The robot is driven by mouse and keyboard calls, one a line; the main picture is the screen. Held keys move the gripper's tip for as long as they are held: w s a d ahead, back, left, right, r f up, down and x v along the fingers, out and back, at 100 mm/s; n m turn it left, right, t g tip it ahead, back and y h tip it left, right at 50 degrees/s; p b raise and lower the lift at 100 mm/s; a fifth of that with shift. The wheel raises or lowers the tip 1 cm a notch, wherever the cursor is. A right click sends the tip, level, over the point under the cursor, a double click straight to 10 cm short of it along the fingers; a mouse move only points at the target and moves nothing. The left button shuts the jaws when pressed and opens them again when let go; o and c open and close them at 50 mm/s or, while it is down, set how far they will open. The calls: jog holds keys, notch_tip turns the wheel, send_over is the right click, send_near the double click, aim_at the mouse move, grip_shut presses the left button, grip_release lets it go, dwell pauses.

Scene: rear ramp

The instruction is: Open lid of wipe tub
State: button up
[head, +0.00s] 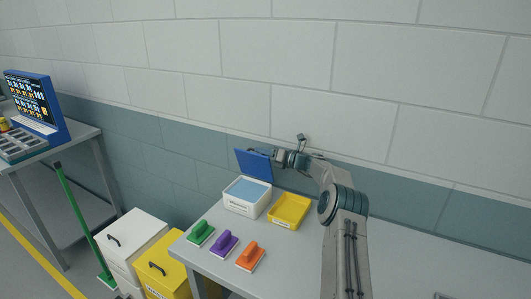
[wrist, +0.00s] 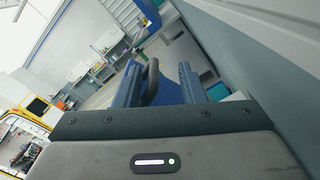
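The white wipe tub (head: 246,208) stands on the bench. Its blue lid (head: 252,164) is raised and stands tilted up at the back, so the light blue contents show. My gripper (head: 274,157) is at the lid's upper right, behind its edge. In the wrist view, the two blue fingers of my gripper (wrist: 160,82) stand apart. The lid (wrist: 169,92) shows between them, with a dark handle (wrist: 151,82) close to the left finger. A gap is left on the right side. Whether the handle touches the left finger cannot be told.
A yellow tray (head: 289,211) stands right of the tub. Green (head: 200,233), purple (head: 224,243) and orange (head: 250,256) brushes lie in front. White (head: 128,243) and yellow (head: 168,262) bins stand left of the bench. The wall is close behind.

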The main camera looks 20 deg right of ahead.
jog(key=b+v, duration=0.3)
jog(key=v, duration=1.1)
jog(key=shift+b, duration=0.35)
jog(key=shift+w, duration=0.1)
jog(key=shift+c, duration=0.3)
